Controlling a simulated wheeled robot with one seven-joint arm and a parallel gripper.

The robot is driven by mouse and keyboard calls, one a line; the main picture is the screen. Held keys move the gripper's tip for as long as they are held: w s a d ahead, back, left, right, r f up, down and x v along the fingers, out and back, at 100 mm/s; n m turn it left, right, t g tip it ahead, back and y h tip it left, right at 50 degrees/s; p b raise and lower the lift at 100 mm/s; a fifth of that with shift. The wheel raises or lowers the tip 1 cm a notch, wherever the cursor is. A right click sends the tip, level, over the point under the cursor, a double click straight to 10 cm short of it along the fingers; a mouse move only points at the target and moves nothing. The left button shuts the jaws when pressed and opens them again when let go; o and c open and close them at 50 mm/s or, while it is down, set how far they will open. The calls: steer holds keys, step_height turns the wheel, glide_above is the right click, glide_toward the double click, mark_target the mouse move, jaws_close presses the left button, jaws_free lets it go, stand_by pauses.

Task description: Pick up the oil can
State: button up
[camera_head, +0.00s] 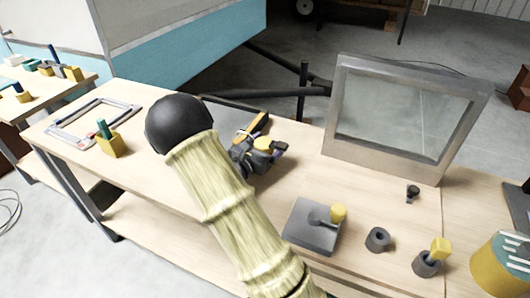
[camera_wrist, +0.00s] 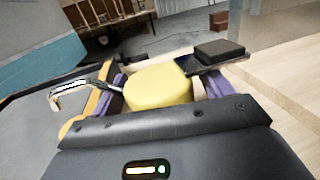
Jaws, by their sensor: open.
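A yellow rounded body, which I take to be the oil can (camera_wrist: 158,92), sits between the fingers of my gripper (camera_wrist: 160,72) in the wrist view. Its lower part is hidden by the dark gripper housing. In the head view a yellow top (camera_head: 264,143) shows at the gripper (camera_head: 270,152), over the workbench. My gripper is open, with the fingers on either side of the yellow body. Whether they touch it I cannot tell. My arm hides part of the bench there.
The workbench (camera_head: 190,185) carries a grey-framed panel (camera_head: 400,115) behind right, a grey block with a yellow knob (camera_head: 312,228), small dark pots (camera_head: 377,240) and a yellow tin (camera_head: 503,265). A yellow holder (camera_head: 112,145) and a frame (camera_head: 90,120) lie left.

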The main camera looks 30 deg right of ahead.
stand_by(0.3)
steer(key=c, duration=1.2)
steer(key=shift+r, duration=0.15)
step_height(320, 180, up, 10)
steer(key=shift+f+p, duration=0.1)
steer(key=shift+p, duration=0.5)
